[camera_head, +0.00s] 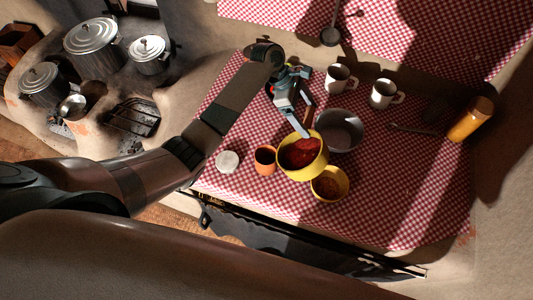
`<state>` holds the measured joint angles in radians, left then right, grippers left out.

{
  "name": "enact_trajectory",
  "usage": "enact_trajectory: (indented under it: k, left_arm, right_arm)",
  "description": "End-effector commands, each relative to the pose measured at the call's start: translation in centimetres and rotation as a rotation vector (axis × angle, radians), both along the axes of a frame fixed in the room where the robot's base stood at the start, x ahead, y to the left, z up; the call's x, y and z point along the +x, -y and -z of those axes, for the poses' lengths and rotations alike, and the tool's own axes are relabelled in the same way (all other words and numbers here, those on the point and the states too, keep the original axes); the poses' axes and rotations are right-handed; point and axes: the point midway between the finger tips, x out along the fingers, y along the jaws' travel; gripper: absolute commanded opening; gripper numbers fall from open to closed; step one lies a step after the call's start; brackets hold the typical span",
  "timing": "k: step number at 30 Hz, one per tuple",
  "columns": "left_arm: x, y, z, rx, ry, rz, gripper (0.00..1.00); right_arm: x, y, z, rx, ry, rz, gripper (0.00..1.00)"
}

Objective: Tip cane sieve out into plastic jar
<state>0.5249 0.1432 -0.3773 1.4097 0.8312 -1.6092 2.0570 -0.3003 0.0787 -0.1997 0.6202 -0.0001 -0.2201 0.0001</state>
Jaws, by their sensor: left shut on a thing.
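My left gripper (305,134) reaches down over the checked table and is shut on the rim of a yellow round vessel (303,172), which I take for the cane sieve. Dark red stuff lies inside it, and it looks tilted. Just below and right of it is a smaller yellow open container (343,190) with reddish-brown stuff inside, perhaps the plastic jar; I cannot be sure. The held vessel partly overlaps it in the picture, and I cannot tell whether they touch. My right gripper is not in view.
A grey metal bowl (340,130) is close right of the held vessel, an orange-brown cup (265,160) and white disc (228,161) left. Two mugs (338,78) (383,94) stand behind. An orange cylinder (470,119) is far right. The table's right front (410,200) is clear.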

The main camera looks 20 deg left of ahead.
Motion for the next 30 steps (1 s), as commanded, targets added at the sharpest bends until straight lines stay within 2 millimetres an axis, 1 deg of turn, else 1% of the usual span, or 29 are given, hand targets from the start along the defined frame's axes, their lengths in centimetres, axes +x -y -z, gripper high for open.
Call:
enact_trajectory:
  k: [6, 20, 30]
  left_arm:
    - [0.0, -0.5, -0.5, -0.029, 0.002, -0.001, 0.52]
    - [0.0, -1.4, -1.5, -0.092, 0.005, -0.001, 0.52]
    - [-0.1, -1.7, -1.7, -0.137, 0.006, -0.001, 0.52]
  right_arm:
    - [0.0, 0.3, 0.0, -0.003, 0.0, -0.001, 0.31]
    - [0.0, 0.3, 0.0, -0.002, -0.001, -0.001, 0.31]
    - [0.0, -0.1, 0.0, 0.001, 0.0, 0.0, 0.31]
